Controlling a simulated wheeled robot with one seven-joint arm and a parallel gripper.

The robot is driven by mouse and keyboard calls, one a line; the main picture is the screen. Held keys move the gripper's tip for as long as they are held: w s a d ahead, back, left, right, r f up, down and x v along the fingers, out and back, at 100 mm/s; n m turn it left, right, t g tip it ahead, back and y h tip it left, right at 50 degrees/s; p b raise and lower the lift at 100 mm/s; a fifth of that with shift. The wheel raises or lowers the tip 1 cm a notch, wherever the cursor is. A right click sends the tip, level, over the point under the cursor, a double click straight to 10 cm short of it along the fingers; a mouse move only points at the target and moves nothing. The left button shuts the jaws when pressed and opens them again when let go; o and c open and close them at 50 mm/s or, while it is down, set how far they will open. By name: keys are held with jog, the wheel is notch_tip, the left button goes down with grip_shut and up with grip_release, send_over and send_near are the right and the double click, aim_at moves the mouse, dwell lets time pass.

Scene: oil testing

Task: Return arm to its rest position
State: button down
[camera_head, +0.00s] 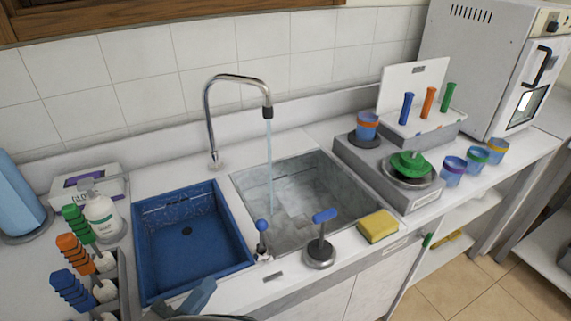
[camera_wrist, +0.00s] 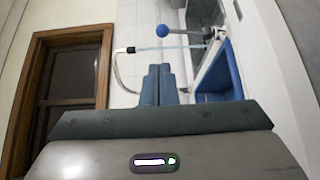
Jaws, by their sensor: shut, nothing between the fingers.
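My gripper (camera_wrist: 158,68) is shut and empty in the wrist view, its two blue-grey fingers side by side. In the head view my gripper (camera_head: 203,290) shows at the bottom edge, in front of the blue basin (camera_head: 240,262). It appears to hold nothing and to be apart from the counter things. A lever with a blue knob (camera_head: 262,226) stands to its right, and the knob also shows past the fingertips in the wrist view (camera_wrist: 163,31). Most of my arm is hidden.
The chrome faucet (camera_head: 209,122) runs water into the grey sink (camera_head: 318,168). A blue-handled stopper (camera_head: 323,240) and yellow sponge (camera_head: 378,226) sit at the front edge. A rack with coloured handles (camera_head: 112,275) stands left; a hot plate (camera_head: 358,163) and cups (camera_head: 453,172) stand right.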

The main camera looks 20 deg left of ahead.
jog(key=w+d+m+g+h, duration=0.3)
jog(key=w+d+g, duration=0.3)
jog(key=d, duration=0.4)
jog(key=w+d+m+g+h, duration=0.45)
jog(key=w+d, duration=0.35)
jog(key=d, duration=0.2)
jog(key=s+d+r+m+g+y, duration=0.2)
jog(key=d+m+y, duration=0.7)
jog(key=d, duration=1)
jog(key=shift+d+g+y, duration=0.15)
jog(key=shift+g+y, duration=0.2)
jog(key=shift+g, duration=0.7)
jog(key=shift+s+f+m, duration=0.1)
jog(key=shift+s+m, duration=0.05)
jog(key=shift+m, duration=0.1)
